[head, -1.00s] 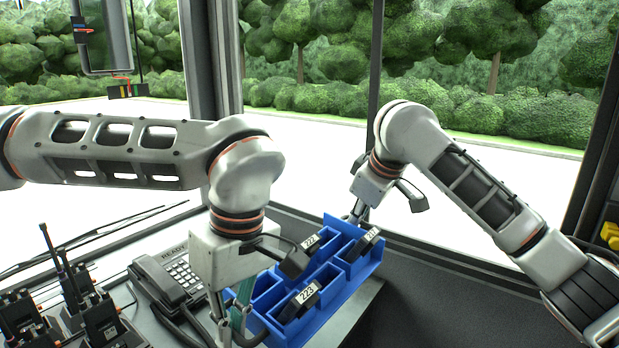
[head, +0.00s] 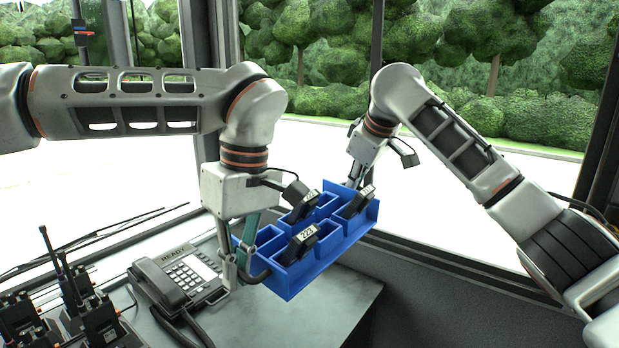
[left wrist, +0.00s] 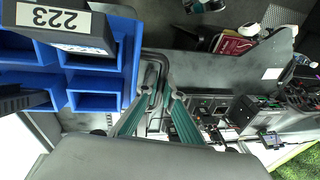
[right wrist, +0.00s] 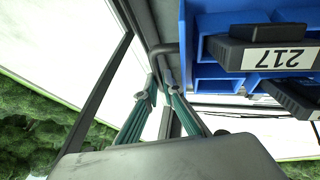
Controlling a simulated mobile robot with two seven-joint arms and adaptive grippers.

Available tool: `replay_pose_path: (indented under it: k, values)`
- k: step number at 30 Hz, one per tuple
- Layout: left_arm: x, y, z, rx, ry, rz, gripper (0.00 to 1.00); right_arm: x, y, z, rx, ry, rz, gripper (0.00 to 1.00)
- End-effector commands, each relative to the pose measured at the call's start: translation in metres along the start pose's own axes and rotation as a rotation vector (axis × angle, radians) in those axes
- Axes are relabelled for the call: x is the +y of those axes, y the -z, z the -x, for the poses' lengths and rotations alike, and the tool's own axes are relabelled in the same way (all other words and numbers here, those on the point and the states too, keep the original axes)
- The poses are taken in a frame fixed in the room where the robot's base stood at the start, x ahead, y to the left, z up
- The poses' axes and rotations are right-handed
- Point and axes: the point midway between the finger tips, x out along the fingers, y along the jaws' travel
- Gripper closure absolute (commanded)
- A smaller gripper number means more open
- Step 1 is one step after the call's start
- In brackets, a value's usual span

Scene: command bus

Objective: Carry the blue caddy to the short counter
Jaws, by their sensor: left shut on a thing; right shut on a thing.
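The blue caddy (head: 322,262) is held in the air above the grey counter in the head view, tilted slightly. It has several compartments, and black devices sit in it, one labelled 223 (head: 300,243). The right wrist view shows another device labelled 217 (right wrist: 265,55). My left gripper (head: 238,272) is shut on the caddy's dark handle at its left end; the handle also shows in the left wrist view (left wrist: 152,54). My right gripper (head: 353,182) is shut at the far right end, its fingertips partly hidden behind the caddy in the head view; a dark handle shows there in the right wrist view (right wrist: 165,48).
The grey counter (head: 345,305) lies below the caddy. A desk phone (head: 180,280) stands close to the left of my left gripper. Several black radios (head: 90,310) stand at the lower left. Large windows and a dark post (head: 376,60) are behind.

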Motion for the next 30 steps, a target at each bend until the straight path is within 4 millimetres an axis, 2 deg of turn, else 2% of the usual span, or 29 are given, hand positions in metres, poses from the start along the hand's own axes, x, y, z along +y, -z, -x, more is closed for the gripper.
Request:
replay_pose_path:
  k: [6,14,30]
  values:
    - [0.004,0.004,0.008,0.000,0.000,0.000,1.00,0.008,0.006,0.004,0.000,-0.004,-0.001,1.00]
    - [0.002,0.003,0.009,-0.001,0.000,-0.001,1.00,0.007,0.005,0.006,0.001,-0.004,0.000,1.00]
    - [-0.030,-0.024,0.010,-0.002,0.000,-0.001,1.00,-0.021,-0.013,0.029,0.002,-0.005,0.000,1.00]
